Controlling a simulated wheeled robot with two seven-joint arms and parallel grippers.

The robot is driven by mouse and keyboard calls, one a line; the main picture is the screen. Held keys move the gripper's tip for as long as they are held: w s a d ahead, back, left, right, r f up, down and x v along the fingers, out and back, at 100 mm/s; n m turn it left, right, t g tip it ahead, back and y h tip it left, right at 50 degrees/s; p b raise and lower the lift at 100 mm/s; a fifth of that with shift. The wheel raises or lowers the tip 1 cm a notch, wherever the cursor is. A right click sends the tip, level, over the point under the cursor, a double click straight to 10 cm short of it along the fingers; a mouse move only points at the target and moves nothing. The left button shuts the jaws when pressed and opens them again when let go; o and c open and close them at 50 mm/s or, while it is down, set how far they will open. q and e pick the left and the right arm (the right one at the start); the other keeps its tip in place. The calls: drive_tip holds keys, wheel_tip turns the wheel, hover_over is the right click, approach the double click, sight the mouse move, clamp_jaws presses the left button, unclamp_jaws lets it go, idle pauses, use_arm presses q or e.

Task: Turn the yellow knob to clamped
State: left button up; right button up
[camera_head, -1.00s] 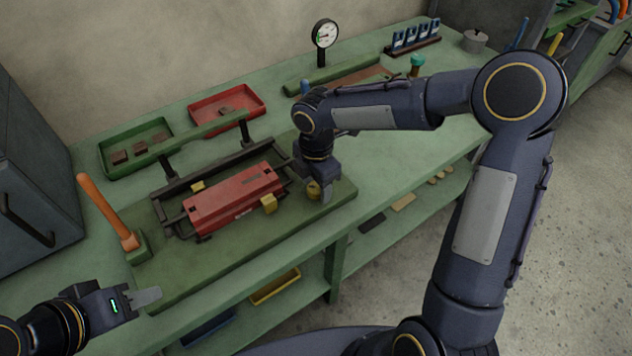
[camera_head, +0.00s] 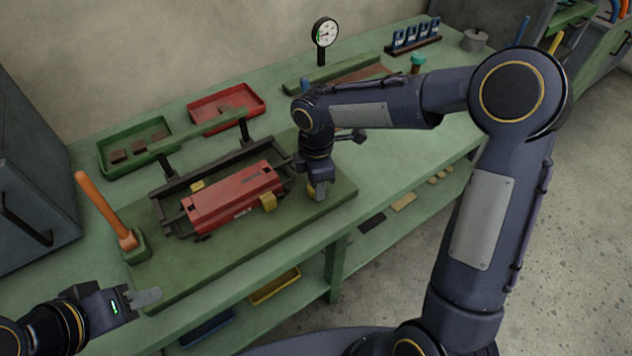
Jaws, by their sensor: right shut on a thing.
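The yellow knob (camera_head: 310,191) is at the right end of the green base plate (camera_head: 170,287), mostly hidden by my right gripper. My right gripper (camera_head: 316,192) points down and is shut on the knob. Beside it, to the left, lies the red block-like fixture body (camera_head: 232,196) with yellow pieces at its sides, held in a dark frame. I cannot read any clamped marking. My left gripper (camera_head: 146,299) is at the lower left, away from the knob, in front of the bench; its jaw opening is not clear.
An orange-handled lever (camera_head: 101,204) stands at the plate's left end. A green tray (camera_head: 107,168) and a red tray (camera_head: 196,115) lie behind. A dial gauge (camera_head: 325,34) stands at the back. The bench right of my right gripper is mostly clear.

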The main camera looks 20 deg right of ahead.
drive_tip(key=m, duration=0.3)
drive_tip(key=shift+m+b, duration=0.3)
drive_tip(key=shift+m, duration=0.1)
drive_tip(key=m, duration=0.3)
drive_tip(key=shift+m+b, duration=0.3)
drive_tip(key=m, duration=0.3)
drive_tip(key=shift+m, duration=1.9)
drive_tip(key=shift+b, duration=0.3)
drive_tip(key=o, duration=1)
drive_tip(key=shift+r, duration=0.1)
